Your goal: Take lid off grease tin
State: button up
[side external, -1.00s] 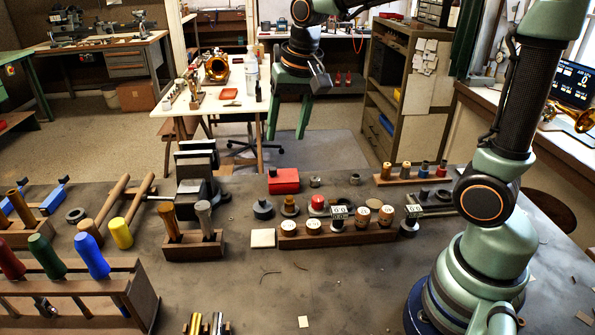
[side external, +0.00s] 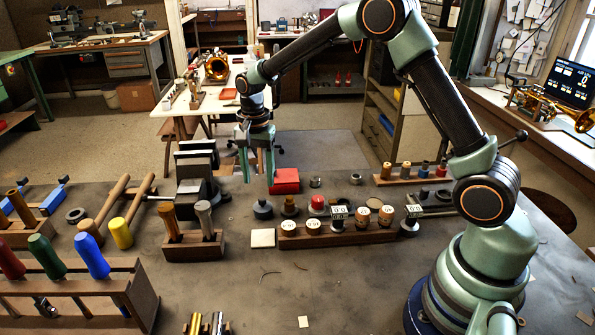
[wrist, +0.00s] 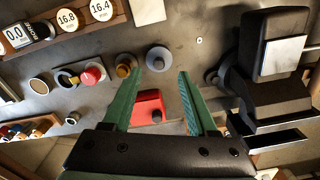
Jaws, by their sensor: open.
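My gripper (side external: 259,184) is open and empty, fingers pointing down above the bench. In the wrist view, its fingertips (wrist: 160,74) are spread apart. A red rectangular box (side external: 286,181) with a dark knob stands on the bench; one finger overlaps its left side in the side view. In the wrist view, the red box (wrist: 150,104) shows between the fingers, nearer the left one. A grey round piece with a raised centre (side external: 262,211) stands in front of it; in the wrist view this piece (wrist: 158,59) lies just beyond the fingertips. I cannot tell which is the grease tin.
A dark vise (side external: 197,172) stands left of my gripper. A wooden rack (side external: 340,236) with several round-topped pieces lies in front on the right. A brass-coloured piece (side external: 289,206) and a red-topped piece (side external: 317,203) stand close by.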

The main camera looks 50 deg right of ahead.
aim_at(262, 198)
jog(key=shift+w+d+f, duration=0.1)
jog(key=shift+d+f, duration=0.1)
jog(key=shift+f, duration=1.55)
jog(key=shift+w+d+f, duration=0.1)
jog(key=shift+d+f, duration=0.1)
jog(key=shift+f, duration=1.55)
grip_shut()
